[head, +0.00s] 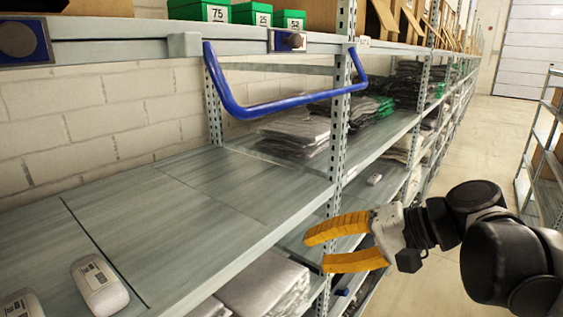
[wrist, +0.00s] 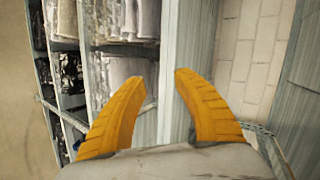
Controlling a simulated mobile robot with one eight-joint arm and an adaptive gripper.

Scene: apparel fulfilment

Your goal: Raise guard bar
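The blue guard bar (head: 285,103) is a U-shaped tube in the head view. It hangs below the upper shelf's front edge, across the opening over the middle shelf, with its ends at the shelf beam. My gripper (head: 322,249) has two yellow fingers spread apart. It is open and empty, below and to the right of the bar, in front of the rack upright. In the wrist view the fingers (wrist: 162,92) are apart with nothing between them, and the bar is not seen there.
The middle shelf (head: 190,205) is mostly bare, with a white scanner-like device (head: 99,284) at the front left. A perforated upright (head: 338,130) stands near my gripper. Folded garments (head: 296,133) lie behind the bar. Green boxes (head: 250,13) stand above. The aisle floor at right is clear.

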